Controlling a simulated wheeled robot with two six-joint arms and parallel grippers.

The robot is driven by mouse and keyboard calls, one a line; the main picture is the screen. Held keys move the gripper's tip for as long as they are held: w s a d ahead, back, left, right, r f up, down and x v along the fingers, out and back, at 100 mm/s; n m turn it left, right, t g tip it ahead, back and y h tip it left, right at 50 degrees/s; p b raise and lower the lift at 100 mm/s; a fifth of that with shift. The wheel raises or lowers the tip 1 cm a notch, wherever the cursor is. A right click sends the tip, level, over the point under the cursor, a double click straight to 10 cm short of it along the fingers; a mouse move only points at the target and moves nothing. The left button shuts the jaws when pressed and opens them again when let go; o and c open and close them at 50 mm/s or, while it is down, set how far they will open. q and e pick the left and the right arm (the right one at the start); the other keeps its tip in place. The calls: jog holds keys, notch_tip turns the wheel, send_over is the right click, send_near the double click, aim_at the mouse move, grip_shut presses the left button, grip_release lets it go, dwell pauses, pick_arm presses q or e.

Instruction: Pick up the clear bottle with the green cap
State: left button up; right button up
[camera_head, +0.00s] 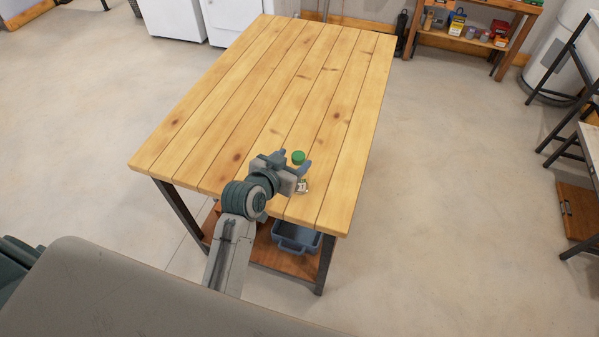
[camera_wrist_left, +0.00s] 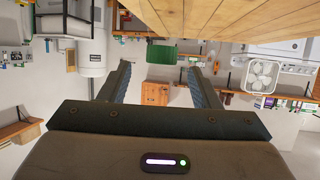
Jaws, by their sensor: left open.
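The clear bottle (camera_head: 302,187) with the green cap (camera_head: 298,157) stands upright near the front edge of the wooden table (camera_head: 250,100). My left gripper (camera_head: 294,163) is open and empty at the bottle, around the height of its cap. It hides part of the bottle in the head view. In the left wrist view, where the scene is upside down, the green cap (camera_wrist_left: 163,54) shows between the two fingertips of the left gripper (camera_wrist_left: 160,67), apart from both. The clear body is hard to make out there. My right gripper is not in view.
The rest of the tabletop is bare. A blue bin (camera_head: 296,238) sits on the lower shelf under the table. A shelf with small goods (camera_head: 470,38) stands at the back right. Concrete floor is free on both sides of the table.

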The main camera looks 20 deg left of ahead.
aim_at(298, 156)
pick_arm(q)
jog(key=p+x, duration=0.1)
jog(key=x, duration=0.2)
jog(key=shift+a+p, duration=0.1)
jog(key=shift+p, duration=0.3)
jog(key=shift+w+f, duration=0.45)
jog(key=shift+w, duration=0.15)
jog(key=shift+s, duration=0.1)
jog(key=c, duration=1.2)
grip_shut()
jog(key=shift+r, duration=0.1)
